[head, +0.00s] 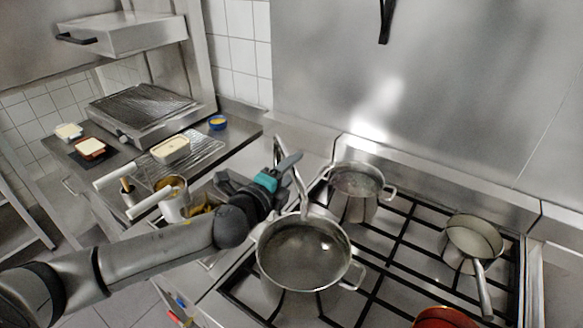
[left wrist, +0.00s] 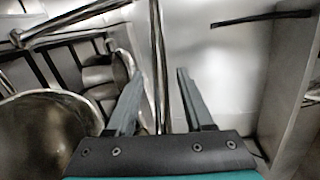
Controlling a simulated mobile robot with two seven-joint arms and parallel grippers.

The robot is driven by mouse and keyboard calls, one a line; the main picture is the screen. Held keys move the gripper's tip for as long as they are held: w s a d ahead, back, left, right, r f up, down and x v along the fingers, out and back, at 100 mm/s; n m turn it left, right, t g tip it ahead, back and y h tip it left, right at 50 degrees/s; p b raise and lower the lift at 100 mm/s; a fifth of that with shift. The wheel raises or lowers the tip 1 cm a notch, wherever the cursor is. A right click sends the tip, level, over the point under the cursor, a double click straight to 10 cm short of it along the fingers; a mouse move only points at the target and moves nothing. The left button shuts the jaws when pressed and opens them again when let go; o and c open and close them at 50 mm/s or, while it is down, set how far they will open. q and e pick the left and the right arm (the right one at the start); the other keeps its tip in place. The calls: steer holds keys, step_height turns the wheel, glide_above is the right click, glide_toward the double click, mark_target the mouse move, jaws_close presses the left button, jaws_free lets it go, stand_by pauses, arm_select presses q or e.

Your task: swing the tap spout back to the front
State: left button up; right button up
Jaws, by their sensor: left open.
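The tap is a thin metal tube; its spout (head: 300,190) shows in the head view beside my left gripper (head: 286,163), slanting down toward the rim of the large pot. In the left wrist view an upright tube (left wrist: 157,60) stands between the two open fingers of my left gripper (left wrist: 160,72). A second tube, apparently the spout (left wrist: 75,22), runs across the upper left there, over the stove side. The gripper is open, and I cannot tell whether a finger touches the tube. The tap's base is hidden. My right gripper is not in view.
A large pot (head: 302,256) stands on the gas stove close to my left gripper. A smaller pot (head: 358,180) is behind it, and a pan (head: 473,238) is at right. A counter with a grill (head: 140,108) and a wire rack (head: 195,155) lies at left.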

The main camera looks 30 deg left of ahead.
arm_select(q)
steer(key=shift+c, duration=0.3)
jaws_close()
stand_by(1.1)
